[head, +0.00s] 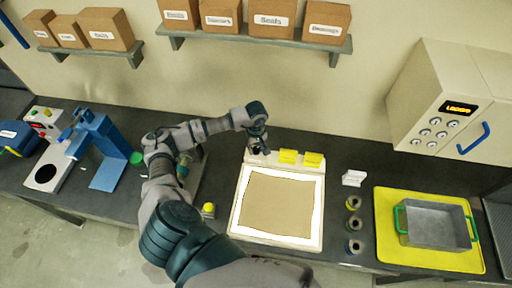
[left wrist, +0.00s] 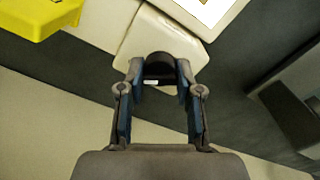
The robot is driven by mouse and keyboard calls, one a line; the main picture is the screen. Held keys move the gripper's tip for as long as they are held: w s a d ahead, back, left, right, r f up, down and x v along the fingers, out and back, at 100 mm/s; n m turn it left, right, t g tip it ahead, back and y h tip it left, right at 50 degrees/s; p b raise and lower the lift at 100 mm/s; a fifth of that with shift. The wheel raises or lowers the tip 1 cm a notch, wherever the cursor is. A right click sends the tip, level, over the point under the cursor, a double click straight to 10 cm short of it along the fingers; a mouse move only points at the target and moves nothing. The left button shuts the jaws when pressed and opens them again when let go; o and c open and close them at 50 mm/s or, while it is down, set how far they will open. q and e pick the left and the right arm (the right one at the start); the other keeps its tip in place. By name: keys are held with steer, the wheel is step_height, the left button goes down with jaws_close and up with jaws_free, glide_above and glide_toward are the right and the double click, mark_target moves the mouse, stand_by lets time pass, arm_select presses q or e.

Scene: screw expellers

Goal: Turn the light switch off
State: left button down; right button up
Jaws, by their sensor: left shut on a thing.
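The light panel (head: 233,222) lies on the dark bench with a bright white border showing around a brown sheet (head: 275,200). My left gripper (head: 259,149) is at the panel's back left corner. In the left wrist view, the left gripper (left wrist: 160,82) has its two fingers on either side of a black rounded switch (left wrist: 159,66) on a cream housing (left wrist: 140,38), and it is shut on this switch. In the head view the gripper mostly hides the switch. My right gripper is not in view.
Right of the panel are several small dark rings and a yellow mat (head: 385,225) with a metal tray (head: 437,228). A blue press (head: 98,142) stands left. A shelf (head: 262,42) hangs above.

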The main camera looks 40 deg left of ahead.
arm_select(q)
steer(key=shift+f+n+b, duration=0.1)
steer(key=shift+n+b, duration=0.6)
steer(key=shift+n, duration=0.3)
steer(key=n+b, duration=0.1)
steer(key=n, duration=0.2)
steer(key=shift+n+b, duration=0.3)
steer(key=shift+b, duration=0.05)
steer(key=n+b, duration=0.1)
steer(key=n, duration=0.2)
steer(key=shift+n+b, duration=0.45)
steer(key=shift+n, duration=1.15)
steer(key=c, duration=0.8)
jaws_free()
steer(key=shift+w, duration=0.1)
steer(key=shift+o, duration=0.2)
steer(key=shift+r, duration=0.25)
